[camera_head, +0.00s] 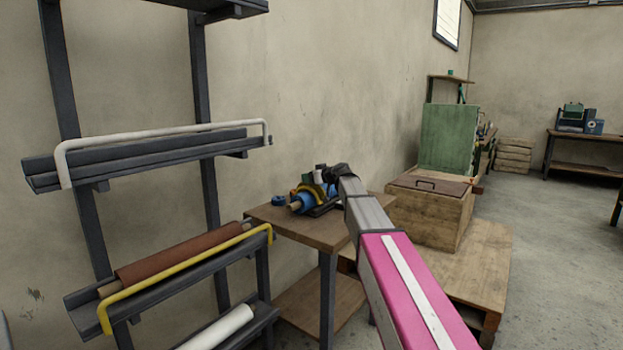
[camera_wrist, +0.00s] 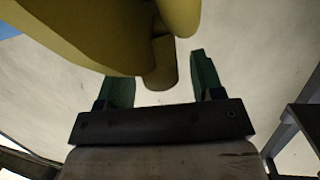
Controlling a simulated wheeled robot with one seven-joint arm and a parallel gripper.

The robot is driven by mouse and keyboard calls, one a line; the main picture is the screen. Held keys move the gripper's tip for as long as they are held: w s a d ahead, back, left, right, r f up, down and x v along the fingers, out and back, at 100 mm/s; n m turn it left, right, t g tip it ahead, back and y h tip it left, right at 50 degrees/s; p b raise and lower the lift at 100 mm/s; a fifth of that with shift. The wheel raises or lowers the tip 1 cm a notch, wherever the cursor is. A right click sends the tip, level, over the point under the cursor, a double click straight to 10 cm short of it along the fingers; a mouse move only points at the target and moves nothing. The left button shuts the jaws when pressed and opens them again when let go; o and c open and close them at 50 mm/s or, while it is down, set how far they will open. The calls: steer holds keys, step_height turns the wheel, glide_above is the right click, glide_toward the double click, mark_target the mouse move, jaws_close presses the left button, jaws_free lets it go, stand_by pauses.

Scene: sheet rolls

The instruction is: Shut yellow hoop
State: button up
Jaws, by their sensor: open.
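A yellow hoop-shaped bar (camera_head: 185,262) lies across the front of the lower rack shelf, over a brown roll (camera_head: 180,252). My gripper (camera_head: 337,171) is over that table, partly hidden by my arm. In the wrist view my gripper (camera_wrist: 160,78) has its two green fingers apart. A large yellow body (camera_wrist: 85,35) fills the upper left there and hides part of the left finger. Its rounded stub (camera_wrist: 162,62) shows between the fingers; contact cannot be told.
A white hoop bar (camera_head: 165,136) crosses the upper rack shelf. A white roll (camera_head: 222,328) lies on the lowest shelf. The small table (camera_head: 290,231) stands close to the wall. A wooden box (camera_head: 428,214) is right of my arm. The floor at right is clear.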

steer(key=v, duration=1)
steer(key=shift+s+d, duration=0.2)
steer(key=shift+s+d, duration=0.1)
